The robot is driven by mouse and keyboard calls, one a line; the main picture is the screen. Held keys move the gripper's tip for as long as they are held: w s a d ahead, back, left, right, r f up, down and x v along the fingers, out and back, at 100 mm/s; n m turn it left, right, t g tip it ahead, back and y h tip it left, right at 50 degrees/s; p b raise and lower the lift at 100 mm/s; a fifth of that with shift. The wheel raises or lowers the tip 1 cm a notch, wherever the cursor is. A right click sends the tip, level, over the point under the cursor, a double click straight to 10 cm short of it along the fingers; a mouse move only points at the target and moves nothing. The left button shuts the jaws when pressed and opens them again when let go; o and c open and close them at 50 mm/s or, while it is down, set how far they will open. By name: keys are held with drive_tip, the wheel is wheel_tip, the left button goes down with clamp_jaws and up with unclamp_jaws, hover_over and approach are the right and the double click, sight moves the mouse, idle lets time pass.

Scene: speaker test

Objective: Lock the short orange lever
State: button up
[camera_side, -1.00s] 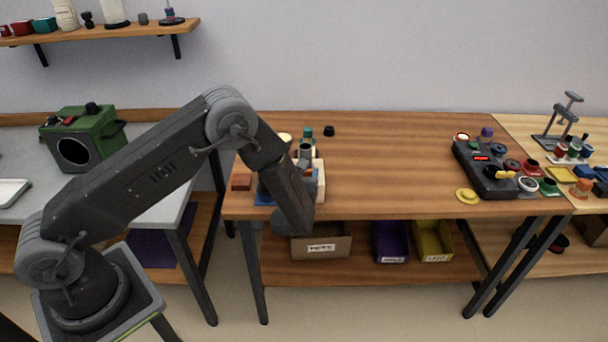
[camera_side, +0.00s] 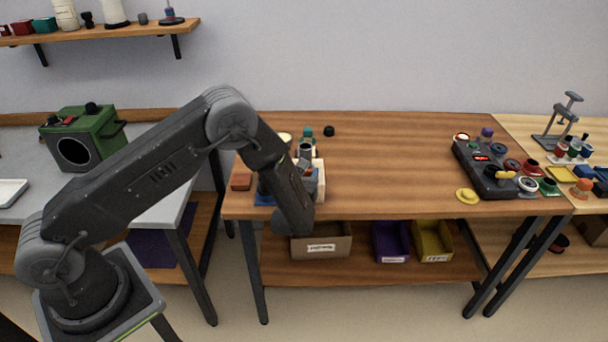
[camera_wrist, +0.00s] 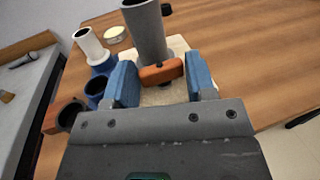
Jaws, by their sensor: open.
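The short orange lever (camera_wrist: 161,73) lies crosswise at the foot of a grey upright cylinder (camera_wrist: 147,30) in the wrist view. Both are above a beige base (camera_wrist: 172,96). My gripper (camera_wrist: 160,80) has its two blue fingers spread, one on each side of the lever. Gaps show between the lever's ends and both fingers, so the fingers do not clasp it. In the side view my forearm hides most of the gripper and the lever. The beige base (camera_side: 320,180) shows at the forearm's right.
Left of the gripper stand blue holders (camera_wrist: 97,86) and a white tube (camera_wrist: 88,42). A dark round cup (camera_wrist: 70,115) is close by. The wooden table (camera_side: 390,160) is clear to the right, up to a dark control box (camera_side: 487,168).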

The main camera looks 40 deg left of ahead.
drive_tip(key=o, duration=0.9)
drive_tip(key=v, duration=1.4)
drive_tip(key=shift+w, duration=0.1)
